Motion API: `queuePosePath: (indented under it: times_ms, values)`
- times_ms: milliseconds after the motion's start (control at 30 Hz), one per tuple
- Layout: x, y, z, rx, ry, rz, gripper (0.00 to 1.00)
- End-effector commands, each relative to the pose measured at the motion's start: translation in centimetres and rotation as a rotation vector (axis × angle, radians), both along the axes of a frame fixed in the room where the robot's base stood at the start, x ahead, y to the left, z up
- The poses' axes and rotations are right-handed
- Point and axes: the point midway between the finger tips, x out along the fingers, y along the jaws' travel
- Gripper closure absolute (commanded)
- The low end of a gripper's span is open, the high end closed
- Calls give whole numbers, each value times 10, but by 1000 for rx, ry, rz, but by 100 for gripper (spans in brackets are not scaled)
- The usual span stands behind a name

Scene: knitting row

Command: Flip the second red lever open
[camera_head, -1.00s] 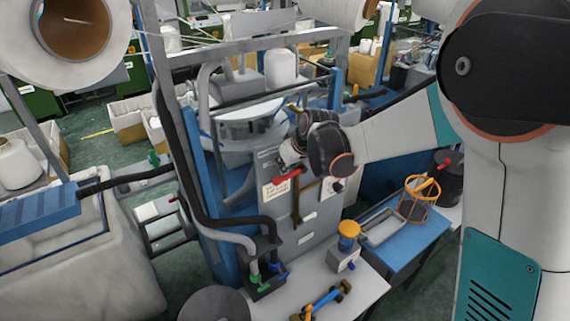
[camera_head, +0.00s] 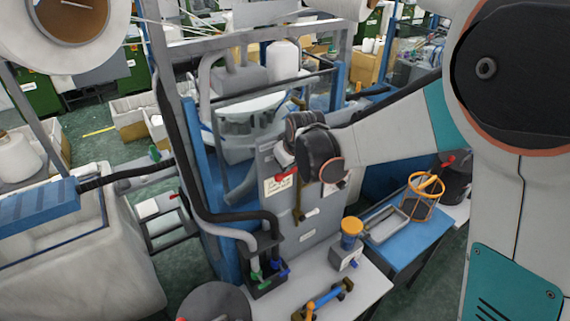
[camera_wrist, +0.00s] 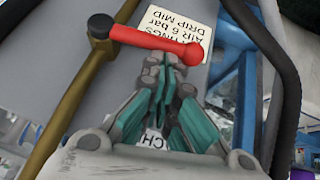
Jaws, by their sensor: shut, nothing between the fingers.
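A red lever (camera_wrist: 158,40) with a rounded end lies nearly level across the wrist view. Its left end joins a brass fitting on a brass pipe (camera_wrist: 72,112). My gripper (camera_wrist: 163,68) is shut and empty, its fingertips right at the lower edge of the lever's right half; I cannot tell whether they touch. In the head view only a bit of the red lever (camera_head: 283,178) shows on the grey panel (camera_head: 316,222), left of my dark wrist, which hides the fingers and most of the lever.
A printed label (camera_wrist: 182,22) is on the panel behind the lever. A black hose (camera_wrist: 280,75) and blue frame run at right. In the head view, an orange-topped valve block (camera_head: 350,243), a blue-handled part (camera_head: 322,298) and an orange wire basket (camera_head: 423,197) stand below and right.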

Motion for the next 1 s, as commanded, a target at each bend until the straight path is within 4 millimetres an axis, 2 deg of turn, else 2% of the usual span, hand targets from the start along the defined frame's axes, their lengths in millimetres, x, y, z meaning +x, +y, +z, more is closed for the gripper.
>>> queuePosePath:
  times_ms: [467,1000]
  values:
    - [-6,8,-37,-307,-208,4,100]
    - [-4,5,-53,-303,-204,0,100]
